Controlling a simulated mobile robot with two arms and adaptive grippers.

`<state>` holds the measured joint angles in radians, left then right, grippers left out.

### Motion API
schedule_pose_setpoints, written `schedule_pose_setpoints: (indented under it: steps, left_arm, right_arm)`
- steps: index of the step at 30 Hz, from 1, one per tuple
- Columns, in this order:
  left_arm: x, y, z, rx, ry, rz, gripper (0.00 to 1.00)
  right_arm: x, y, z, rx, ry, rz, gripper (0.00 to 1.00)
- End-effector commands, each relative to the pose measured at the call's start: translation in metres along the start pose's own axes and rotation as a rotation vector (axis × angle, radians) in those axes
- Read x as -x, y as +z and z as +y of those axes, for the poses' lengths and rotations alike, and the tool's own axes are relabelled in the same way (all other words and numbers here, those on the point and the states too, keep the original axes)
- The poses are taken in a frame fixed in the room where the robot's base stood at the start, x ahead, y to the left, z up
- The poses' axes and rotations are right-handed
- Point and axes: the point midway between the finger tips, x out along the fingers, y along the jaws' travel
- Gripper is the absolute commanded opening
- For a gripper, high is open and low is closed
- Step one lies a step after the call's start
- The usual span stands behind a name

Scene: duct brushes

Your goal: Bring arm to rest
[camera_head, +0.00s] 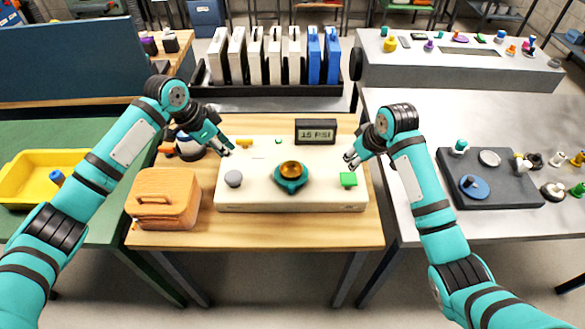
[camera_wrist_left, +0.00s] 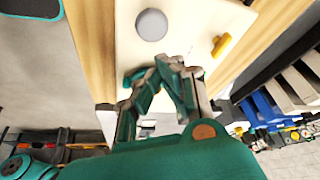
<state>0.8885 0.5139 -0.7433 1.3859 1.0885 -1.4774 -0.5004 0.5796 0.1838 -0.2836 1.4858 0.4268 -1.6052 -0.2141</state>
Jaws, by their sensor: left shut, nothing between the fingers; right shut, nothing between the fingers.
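My left gripper (camera_head: 228,147) is shut and empty, above the back left part of a white panel box (camera_head: 290,207) on the wooden table. In the left wrist view my left gripper (camera_wrist_left: 150,78) has its fingertips together over the pale panel.
The panel carries a grey knob (camera_head: 233,178), an amber dome in a teal ring (camera_head: 291,170) and a display (camera_head: 316,131). A wooden box (camera_head: 163,197) stands left, a yellow tray (camera_head: 28,182) further left. White and blue cases stand behind.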

Motion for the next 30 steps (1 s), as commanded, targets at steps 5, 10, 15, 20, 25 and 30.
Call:
schedule_pose_setpoints:
  steps: [5,10,15,20,25,30]
  left_arm:
    - [0.0,0.0,0.0,0.0,0.0,0.0,0.0]
    - [0.0,0.0,0.0,0.0,0.0,0.0,0.0]
    - [0.0,0.0,0.0,0.0,0.0,0.0,0.0]
    - [0.0,0.0,0.0,0.0,0.0,0.0,0.0]
    - [-0.014,0.004,0.015,-0.001,0.01,-0.004,0.0]
    - [-0.059,0.021,0.079,0.022,0.03,-0.002,0.0]
  right_arm:
    - [0.014,-0.006,0.0,0.001,0.001,0.001,0.0]
    - [0.016,-0.007,0.0,0.001,0.001,0.0,0.0]
    - [0.016,-0.007,0.0,0.001,0.001,0.0,0.0]
    - [0.016,-0.007,0.0,0.001,0.0,0.0,0.0]
    - [0.009,0.006,-0.007,-0.005,-0.002,-0.005,0.0]
    - [-0.01,0.059,-0.033,-0.038,0.002,-0.02,0.0]
